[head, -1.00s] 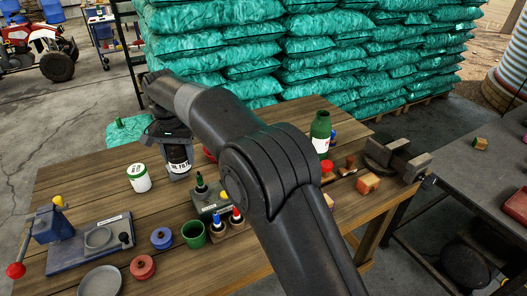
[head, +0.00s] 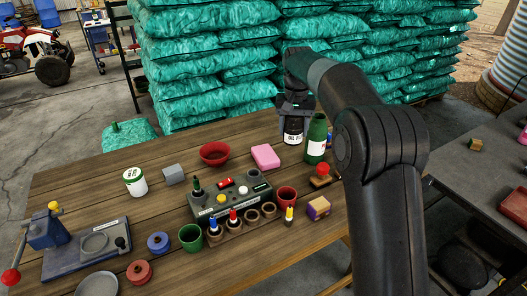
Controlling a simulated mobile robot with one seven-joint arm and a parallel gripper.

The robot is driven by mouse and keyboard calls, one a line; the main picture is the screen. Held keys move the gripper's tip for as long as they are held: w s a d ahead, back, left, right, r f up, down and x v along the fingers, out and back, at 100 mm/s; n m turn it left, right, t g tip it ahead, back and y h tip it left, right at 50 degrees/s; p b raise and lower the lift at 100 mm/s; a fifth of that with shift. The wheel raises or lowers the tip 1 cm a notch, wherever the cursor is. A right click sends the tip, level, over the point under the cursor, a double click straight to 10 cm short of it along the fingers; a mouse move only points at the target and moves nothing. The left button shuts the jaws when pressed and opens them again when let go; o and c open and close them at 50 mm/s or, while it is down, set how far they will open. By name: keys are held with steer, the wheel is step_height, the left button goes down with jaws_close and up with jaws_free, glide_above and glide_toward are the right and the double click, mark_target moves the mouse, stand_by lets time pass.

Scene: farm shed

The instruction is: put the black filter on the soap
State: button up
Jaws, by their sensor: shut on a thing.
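The black filter (head: 293,131), a dark cylinder with a white label band, is in my gripper (head: 295,110). My gripper is shut on its top, and the filter hangs upright. The pink soap (head: 266,157) lies flat on the wooden table, nearer and to the left of the filter. The filter appears apart from the soap, beside the green bottle (head: 316,138). I cannot tell how high the filter's bottom is above the table. The fingers are small and partly hidden by the dark wrist.
A red bowl (head: 215,154) and a grey block (head: 174,175) stand left of the soap. A grey panel (head: 230,198) with buttons lies in front of it. A white tin (head: 135,181) stands further left. Stacked teal bags (head: 205,70) rise behind the table.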

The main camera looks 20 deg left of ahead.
steer(key=a+f, duration=0.2)
steer(key=a, duration=0.1)
steer(key=a+f, duration=0.2)
steer(key=a, duration=0.1)
steer(key=a+f, duration=0.2)
steer(key=a, duration=0.2)
steer(key=shift+w+a+f, duration=0.1)
steer(key=shift+w, duration=0.05)
steer(key=shift+f, duration=1.95)
steer(key=shift+f, duration=0.15)
steer(key=o, duration=1.2)
steer(key=shift+c, duration=0.2)
